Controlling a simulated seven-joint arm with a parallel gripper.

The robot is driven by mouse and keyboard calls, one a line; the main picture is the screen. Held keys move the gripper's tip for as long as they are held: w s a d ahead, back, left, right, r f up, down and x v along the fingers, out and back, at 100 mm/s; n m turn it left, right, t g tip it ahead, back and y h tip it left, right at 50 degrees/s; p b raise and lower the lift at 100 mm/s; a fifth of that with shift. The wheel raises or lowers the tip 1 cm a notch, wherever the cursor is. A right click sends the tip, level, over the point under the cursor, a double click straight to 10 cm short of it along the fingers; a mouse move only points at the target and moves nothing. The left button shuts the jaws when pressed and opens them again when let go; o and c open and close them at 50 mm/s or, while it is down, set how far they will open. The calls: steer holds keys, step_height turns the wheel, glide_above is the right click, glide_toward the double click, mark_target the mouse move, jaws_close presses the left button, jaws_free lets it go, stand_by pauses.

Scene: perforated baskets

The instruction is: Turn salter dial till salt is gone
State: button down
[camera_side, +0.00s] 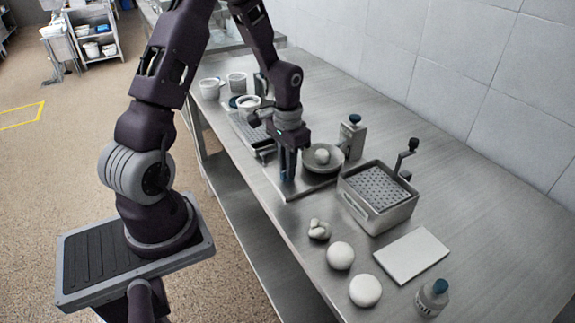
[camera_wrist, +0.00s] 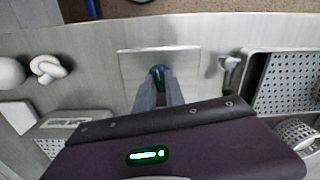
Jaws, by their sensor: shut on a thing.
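My gripper (camera_side: 288,172) points down over the front left of a flat metal plate (camera_side: 310,188). In the wrist view my gripper (camera_wrist: 158,88) is shut on a dark blue knob (camera_wrist: 157,70), which I take to be the dial, above the plate (camera_wrist: 188,65). The fingers hide most of the knob. On the same plate, beside the gripper, a grey dish (camera_side: 338,166) holds a pale ball (camera_side: 322,156). Behind it stands a grey post (camera_side: 352,140) with a blue top knob (camera_side: 355,119). I cannot make out any salt.
A perforated box (camera_side: 380,205) with a crank (camera_side: 406,155) stands right of the plate. A perforated basket (camera_wrist: 292,85) is on the other side.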

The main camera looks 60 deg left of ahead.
steer(key=c, duration=1.4)
jaws_free()
step_height(320, 180, up, 7)
steer(key=shift+r, duration=0.1)
steer(key=s+d+r+m+t+y, duration=0.1)
steer(key=s+d+r, duration=0.2)
steer(key=d+r, duration=0.3)
steer(key=s+d+r+t, duration=0.2)
steer(key=s+d+r, duration=0.2)
steer(key=r, duration=0.3)
steer(key=s+d+r+m+t+h, duration=0.1)
steer(key=s+d+r, duration=0.3)
steer(key=s, duration=0.6)
steer(key=shift+d+t, duration=0.8)
steer(key=shift+d, duration=0.3)
